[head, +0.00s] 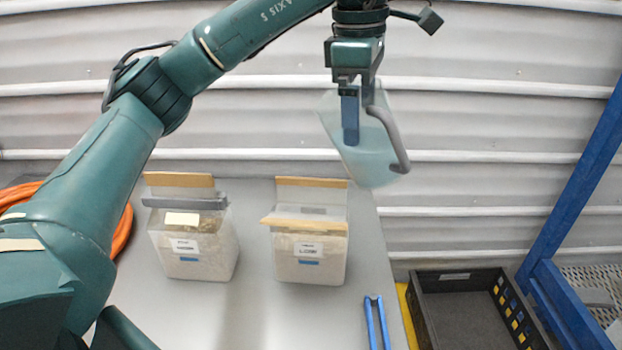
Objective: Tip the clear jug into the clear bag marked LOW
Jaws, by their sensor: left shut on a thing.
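My left gripper (358,112) is shut on the clear jug (363,160), high above the table's right side. The jug has a grey handle (388,138) and hangs tilted; I cannot tell whether anything is in it. The clear bag (309,262) whose small blurred label seems to read LOW stands upright below and left of the jug, apart from it. Its top is open with tan edge strips, and pale material fills its lower part. My right gripper is not in view.
A second clear bag (190,260) stands to the left, with a grey bar (186,202) across its top. A blue two-bar item (376,322) lies near the table's (255,300) right edge. A black crate (428,310) and blue frame (575,200) are right. Orange hose (122,235) lies left.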

